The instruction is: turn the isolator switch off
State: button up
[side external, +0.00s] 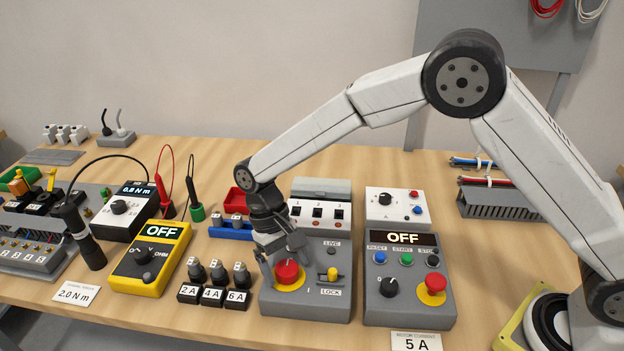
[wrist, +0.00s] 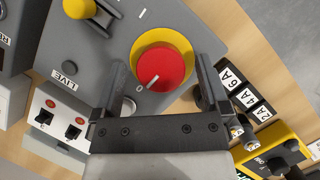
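The isolator switch is a red rotary knob (side external: 287,273) on a yellow ring, on a grey box (side external: 305,304) with a breaker row behind. In the wrist view the red knob (wrist: 165,58) has its white pointer line toward the "0" mark; an "I" mark lies away from it. My gripper (side external: 283,250) is open at the knob's back side. In the wrist view my gripper (wrist: 163,72) has one finger on each side of the knob, with gaps visible; I cannot tell if either touches. The LIVE lamp (wrist: 69,68) looks dark.
A yellow lock handle (side external: 333,274) stands right of the knob. A motor starter box (side external: 408,308) reading OFF is to the right, with its own red-and-yellow button. Fuse plugs marked 2A, 4A, 6A (side external: 213,288) and a yellow meter (side external: 150,258) stand to the left.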

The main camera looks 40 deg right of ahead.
jog(key=shift+r, duration=0.15)
jog(key=v, duration=0.7)
jog(key=shift+r, duration=0.25)
jog(key=shift+w, duration=0.15)
dwell(0.3)
jog(key=s+d+t, duration=0.1)
jog(key=d, duration=0.3)
jog(key=s+d+t, duration=0.1)
jog(key=s+d, duration=0.1)
jog(key=d, duration=0.2)
jog(key=s+d+t, duration=0.1)
jog(key=d, duration=0.4)
jog(key=shift+s+f+t, duration=0.3)
jog(key=shift+f, duration=0.1)
jog(key=s+d+t, duration=0.1)
jog(key=s+d, duration=0.1)
jog(key=s, duration=0.1)
jog(key=s+d+f+t, duration=0.1)
jog(key=s+d, duration=0.2)
jog(key=s+d+f+t, duration=0.1)
jog(key=s+d, duration=0.2)
jog(key=shift+s+d, duration=0.25)
jog(key=shift+s, duration=0.15)
jog(key=shift+s+d, duration=0.2)
jog(key=shift+s, duration=0.2)
